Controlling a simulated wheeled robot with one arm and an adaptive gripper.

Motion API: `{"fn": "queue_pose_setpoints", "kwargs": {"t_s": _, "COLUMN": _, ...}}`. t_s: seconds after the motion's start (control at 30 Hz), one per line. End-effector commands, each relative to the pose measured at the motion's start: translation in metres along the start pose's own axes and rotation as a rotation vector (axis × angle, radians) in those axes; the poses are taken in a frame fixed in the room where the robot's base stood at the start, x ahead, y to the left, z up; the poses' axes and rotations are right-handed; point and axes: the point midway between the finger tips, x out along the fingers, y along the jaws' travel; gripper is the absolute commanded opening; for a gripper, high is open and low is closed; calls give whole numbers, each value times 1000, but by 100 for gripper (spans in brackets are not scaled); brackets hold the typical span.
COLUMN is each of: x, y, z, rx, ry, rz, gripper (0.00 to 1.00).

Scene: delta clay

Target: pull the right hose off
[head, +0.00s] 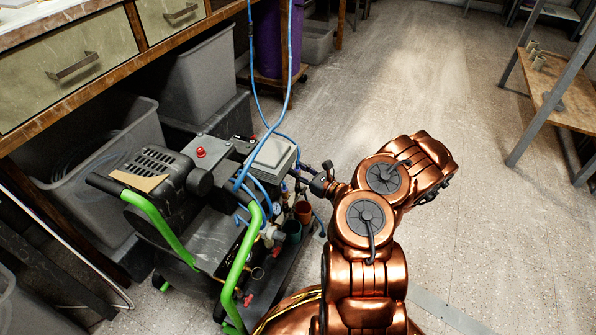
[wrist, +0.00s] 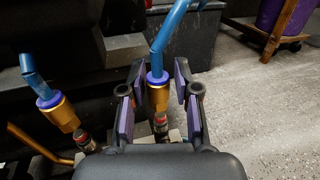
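In the wrist view the right hose (wrist: 167,32) is blue and runs up from a brass fitting with a purple collar (wrist: 158,92). My gripper (wrist: 160,80) has a finger on each side of this fitting, with small gaps between pads and fitting. It looks open around it. The left blue hose (wrist: 33,76) enters another brass fitting (wrist: 58,113), left of and outside my fingers. In the head view my gripper (head: 321,178) is at the right side of the compressor (head: 175,190), where the fittings are small and partly hidden.
The compressor has green handles (head: 240,262) and blue hoses looping above it. Grey bins (head: 100,165) stand behind it under a drawered workbench (head: 75,65). A metal-legged shelf (head: 560,95) stands at the right. The floor (head: 420,60) between is clear.

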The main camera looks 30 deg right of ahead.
Motion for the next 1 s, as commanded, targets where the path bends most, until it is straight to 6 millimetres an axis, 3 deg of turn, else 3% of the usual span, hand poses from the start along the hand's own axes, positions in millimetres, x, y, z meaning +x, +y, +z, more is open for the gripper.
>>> {"fn": "queue_pose_setpoints", "kwargs": {"t_s": 0.13, "x": 0, "y": 1, "z": -1, "rx": 1, "ry": 2, "rz": 1, "gripper": 48}}
{"fn": "queue_pose_setpoints", "kwargs": {"t_s": 0.53, "x": -6, "y": 0, "z": -2, "rx": 2, "ry": 4, "rz": -1, "gripper": 48}}
{"fn": "queue_pose_setpoints", "kwargs": {"t_s": 1.0, "x": -72, "y": -1, "z": -2, "rx": 3, "ry": 3, "rz": -3, "gripper": 48}}
